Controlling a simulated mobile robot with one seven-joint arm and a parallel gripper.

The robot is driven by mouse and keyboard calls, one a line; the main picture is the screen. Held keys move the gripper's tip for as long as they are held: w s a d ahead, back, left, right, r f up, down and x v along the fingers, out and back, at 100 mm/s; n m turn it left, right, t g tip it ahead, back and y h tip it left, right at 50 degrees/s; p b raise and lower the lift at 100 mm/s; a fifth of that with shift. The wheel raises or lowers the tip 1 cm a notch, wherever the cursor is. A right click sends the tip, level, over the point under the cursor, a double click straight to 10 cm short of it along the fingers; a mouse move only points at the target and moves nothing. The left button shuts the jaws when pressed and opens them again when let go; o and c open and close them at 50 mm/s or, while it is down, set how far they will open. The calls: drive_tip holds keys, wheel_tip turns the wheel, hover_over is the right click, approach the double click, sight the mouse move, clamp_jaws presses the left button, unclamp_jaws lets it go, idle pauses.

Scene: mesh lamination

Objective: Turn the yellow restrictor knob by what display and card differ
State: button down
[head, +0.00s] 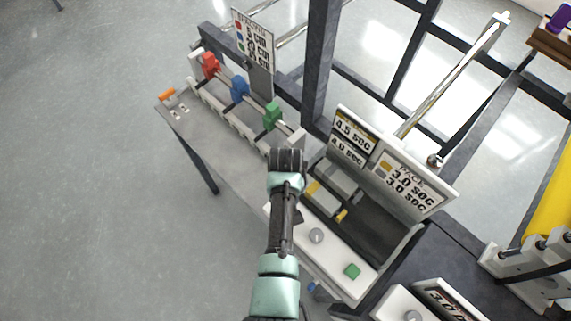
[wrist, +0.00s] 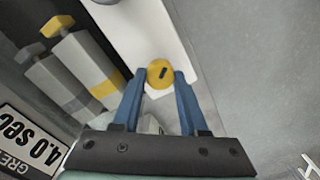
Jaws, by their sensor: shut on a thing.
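The yellow restrictor knob (wrist: 160,73), round with a dark slot-like mark, sits on a white panel in the wrist view. My gripper (wrist: 161,78) has its blue fingers on either side of the knob, shut on it. In the head view my arm and gripper (head: 286,162) hide the knob.
Two cylinders lie beside the knob, one with a yellow band (wrist: 92,62) and one grey (wrist: 60,90). A grey knob (head: 316,236) and a green button (head: 352,271) are on the white panel.

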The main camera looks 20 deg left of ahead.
drive_tip(key=shift+n, duration=1)
drive_tip(key=shift+c, duration=2.2)
unclamp_jaws()
drive_tip(key=shift+r, duration=0.1)
wheel_tip(320, 180, up, 13)
drive_tip(key=b, duration=0.1)
